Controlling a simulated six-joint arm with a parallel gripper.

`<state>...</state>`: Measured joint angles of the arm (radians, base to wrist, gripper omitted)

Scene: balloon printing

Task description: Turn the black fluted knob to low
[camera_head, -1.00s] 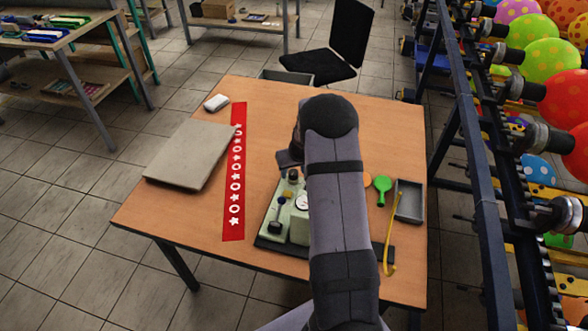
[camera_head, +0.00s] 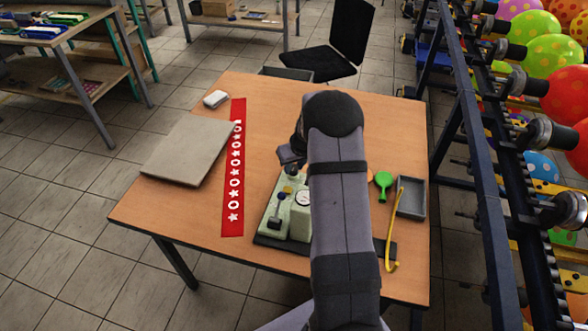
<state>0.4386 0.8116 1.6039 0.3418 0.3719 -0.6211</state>
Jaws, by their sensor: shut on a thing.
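The pale green machine (camera_head: 299,222) stands on a dark base at the front of the table, partly hidden behind my arm. It carries a round white dial (camera_head: 303,198), a dark lever-like part (camera_head: 275,224) and a small yellowish part (camera_head: 287,190). A small black knob (camera_head: 291,171) shows at the machine's back, just below my gripper (camera_head: 289,158). I cannot make out its fluting or any setting marks. My gripper is at the machine's back edge, shut on what looks like the black knob; its fingertips are small and mostly hidden.
A balloon rack (camera_head: 470,150) stands right.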

